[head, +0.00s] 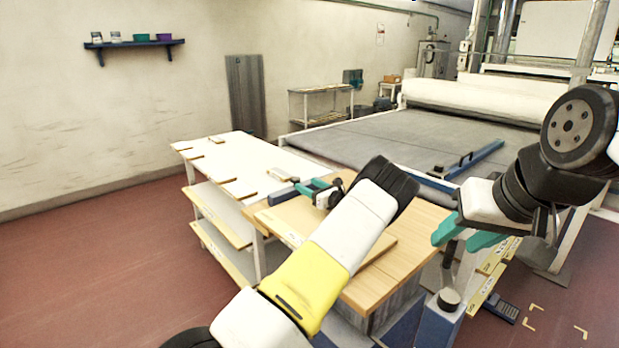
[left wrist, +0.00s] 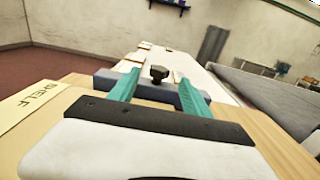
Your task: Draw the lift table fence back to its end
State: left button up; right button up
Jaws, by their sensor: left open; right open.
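The fence is a blue-grey bar (left wrist: 150,88) lying across the wooden lift table top (left wrist: 245,125) in the left wrist view. A dark knob (left wrist: 158,73) stands up from it. My left gripper (left wrist: 157,88) is open, with one teal finger on each side of the knob; whether they touch it, I cannot tell. In the head view my left gripper (head: 308,187) is over the far left part of the wooden top (head: 405,270), and a blue end of the fence (head: 281,189) shows beside it. My arm hides much of the top. My right gripper (head: 463,236) is open and empty at the table's right side.
A white shelved table (head: 235,165) with several wooden strips adjoins at the far left. A grey conveyor bed (head: 400,135) with a blue bar (head: 472,160) lies behind. A blue post with a dark knob (head: 449,299) stands at the front right. Red floor at left is clear.

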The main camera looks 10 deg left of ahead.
aim_at(299, 180)
pick_arm(q)
jog(key=x, duration=0.7)
jog(key=shift+w+a, duration=0.25)
jog(key=shift+a, duration=0.05)
jog(key=shift+c, duration=0.5)
grip_shut()
dwell(0.6)
